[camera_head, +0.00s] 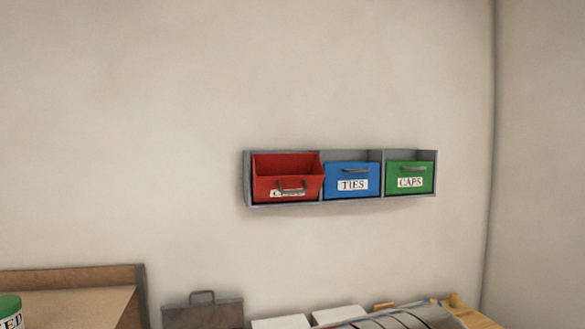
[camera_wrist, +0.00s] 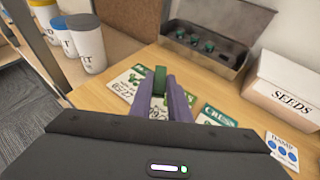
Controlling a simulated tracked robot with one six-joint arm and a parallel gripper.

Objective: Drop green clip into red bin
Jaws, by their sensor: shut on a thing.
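The red bin (camera_head: 284,178) hangs in a grey wall rack in the head view, at the left of its row. It is tipped forward with its top open, and its label is partly hidden by its handle. In the wrist view my gripper (camera_wrist: 165,84) has purple fingers shut on the green clip (camera_wrist: 159,79). The clip is held above the wooden table. My gripper does not show in the head view, so its distance to the red bin cannot be told.
A blue TIES bin (camera_head: 352,180) and a green CAPS bin (camera_head: 410,178) sit beside the red one. An open metal box (camera_wrist: 232,67) holds several green pieces. A SEEDS box (camera_wrist: 285,90), packets (camera_wrist: 218,116) and pale cups (camera_wrist: 86,42) stand around the table.

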